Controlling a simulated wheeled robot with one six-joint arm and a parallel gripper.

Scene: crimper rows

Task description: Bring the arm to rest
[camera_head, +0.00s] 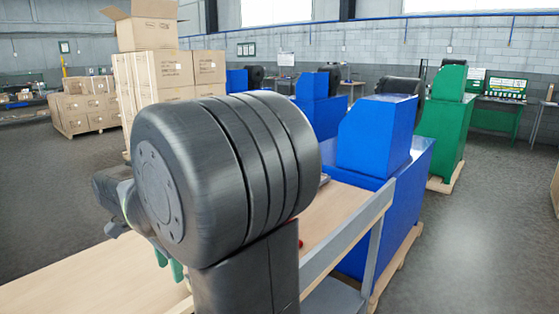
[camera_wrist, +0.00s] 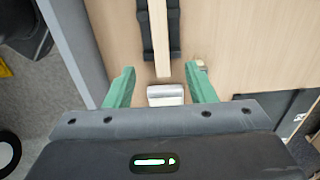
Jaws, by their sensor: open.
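My gripper (camera_wrist: 160,68) shows in the wrist view with its two green fingers spread wide apart. It points down over a light wooden bench top (camera_wrist: 230,45). A small pale grey block (camera_wrist: 166,96) shows between the fingers, and neither finger touches it in the picture. In the head view my own dark arm fills the middle and hides most of the gripper; only green finger parts (camera_head: 176,270) show beside it over the bench (camera_head: 70,290).
A black holder with a pale strip (camera_wrist: 160,35) lies on the bench ahead of the fingers. Blue machines (camera_head: 375,135) stand close on the right, with a green machine (camera_head: 446,110) behind. Stacked cardboard boxes (camera_head: 155,70) stand at the back left. Floor (camera_head: 480,230) is clear at right.

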